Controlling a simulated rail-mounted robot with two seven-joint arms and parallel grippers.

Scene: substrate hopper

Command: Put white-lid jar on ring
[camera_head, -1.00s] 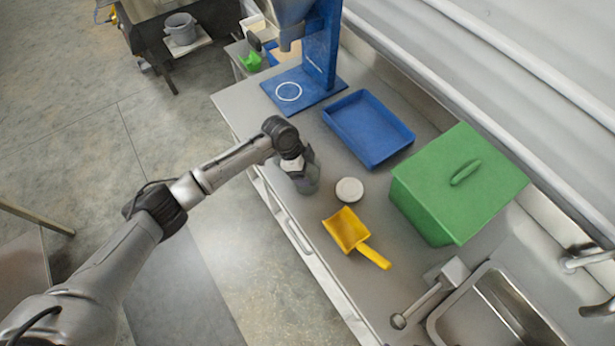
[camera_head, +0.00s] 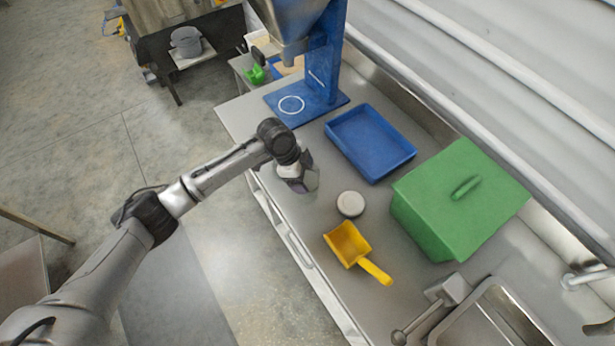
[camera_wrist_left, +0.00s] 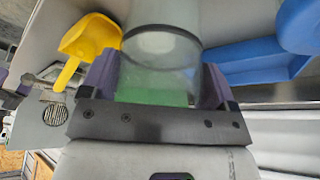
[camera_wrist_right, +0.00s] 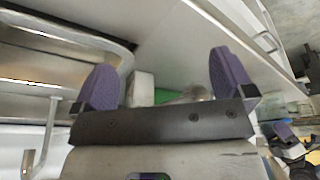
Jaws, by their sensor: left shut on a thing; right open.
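My left gripper (camera_head: 304,182) is shut on a clear jar, seen close up between its fingers in the left wrist view (camera_wrist_left: 158,75). In the head view the gripper mostly hides the jar, over the bench's near edge. A round white lid (camera_head: 350,204) shows on the bench to its right; I cannot tell whether anything is under it. The white ring (camera_head: 291,104) is marked on the blue base plate below the hopper, farther back, and looks empty. My right gripper (camera_wrist_right: 165,85) is open and empty in its wrist view, near the sink.
The blue hopper stand (camera_head: 323,60) rises beside the ring, with the metal hopper (camera_head: 290,22) above it. A blue tray (camera_head: 370,142), a green lidded box (camera_head: 460,200) and a yellow scoop (camera_head: 350,245) stand on the bench (camera_head: 300,225). Bench between jar and ring is clear.

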